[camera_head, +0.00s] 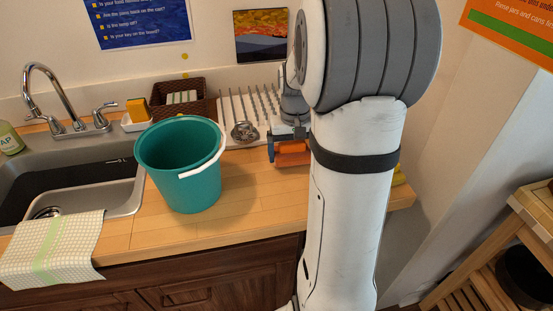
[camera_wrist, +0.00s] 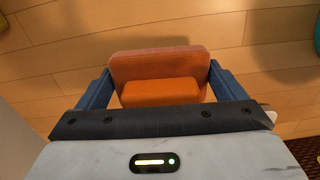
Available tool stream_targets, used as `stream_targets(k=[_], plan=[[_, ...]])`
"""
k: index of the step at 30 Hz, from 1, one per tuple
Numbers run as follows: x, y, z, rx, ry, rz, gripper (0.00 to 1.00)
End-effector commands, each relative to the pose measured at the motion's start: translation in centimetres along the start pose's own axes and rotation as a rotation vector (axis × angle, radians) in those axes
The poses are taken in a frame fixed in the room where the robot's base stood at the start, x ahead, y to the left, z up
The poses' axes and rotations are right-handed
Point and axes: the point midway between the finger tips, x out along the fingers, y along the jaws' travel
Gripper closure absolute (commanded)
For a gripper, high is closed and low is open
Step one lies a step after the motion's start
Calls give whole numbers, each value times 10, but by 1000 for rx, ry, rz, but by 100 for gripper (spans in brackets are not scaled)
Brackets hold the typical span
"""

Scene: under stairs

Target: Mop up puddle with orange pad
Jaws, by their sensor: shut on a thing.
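My gripper (camera_head: 290,142) is shut on the orange pad (camera_head: 292,154), just right of the dish rack in the head view and partly behind my arm. The wrist view shows my gripper's (camera_wrist: 160,75) two blue fingers on either side of the pad (camera_wrist: 160,90), which has a wide, paler face and a smaller orange block behind it. The pad is over the wooden counter (camera_head: 250,205); I cannot tell whether it touches it. I cannot make out a clear puddle in either view.
A teal bucket (camera_head: 180,170) with a white handle stands left of my gripper. A rack with a metal strainer (camera_head: 244,131) and a brown basket (camera_head: 178,98) are behind. The sink (camera_head: 75,180) and checked cloth (camera_head: 55,250) are left. The counter between bucket and arm is clear.

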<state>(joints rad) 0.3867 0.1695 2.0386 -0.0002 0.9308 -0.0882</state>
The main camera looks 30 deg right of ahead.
Motion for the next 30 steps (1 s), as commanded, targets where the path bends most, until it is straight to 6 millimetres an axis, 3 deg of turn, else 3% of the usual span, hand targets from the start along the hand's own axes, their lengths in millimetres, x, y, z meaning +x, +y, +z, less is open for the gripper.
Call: stream_targets(k=[18,30], plan=[[-51,-2,0,-5,-2,0,42],[-56,-3,0,-6,-2,0,42]])
